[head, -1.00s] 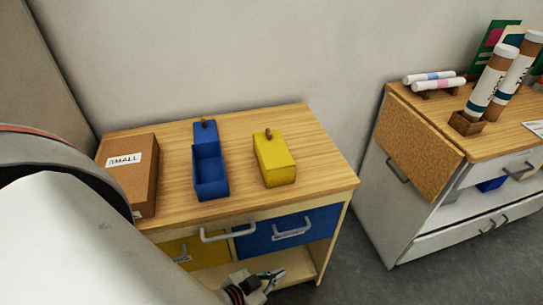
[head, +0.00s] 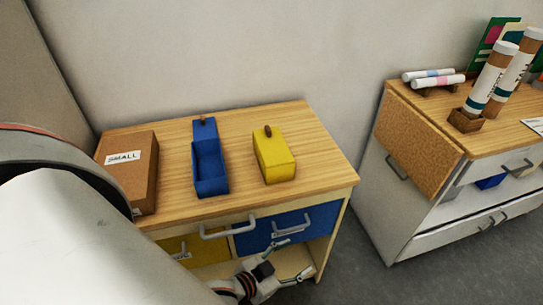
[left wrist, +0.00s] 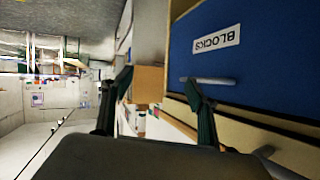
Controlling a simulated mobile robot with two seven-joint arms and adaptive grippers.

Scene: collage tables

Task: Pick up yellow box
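The yellow box (head: 276,166) stands on the right half of the wooden-topped cabinet (head: 320,165), with a small brown knob on top. It is not seen in the left wrist view. My left gripper (head: 302,252) is low in front of the cabinet's blue drawer (head: 318,222), below the tabletop and the box. Its fingers are spread and empty. In the left wrist view the two dark fingers (left wrist: 158,82) are apart, with the blue drawer labelled BLOCKS (left wrist: 255,70) beyond the right finger. My right gripper is not in view.
An open blue box (head: 210,172) stands left of the yellow box, and a brown box labelled SMALL (head: 130,182) farther left. Drawer handles (head: 228,231) stick out at the front. A second cabinet (head: 425,215) with tubes stands right, across a floor gap.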

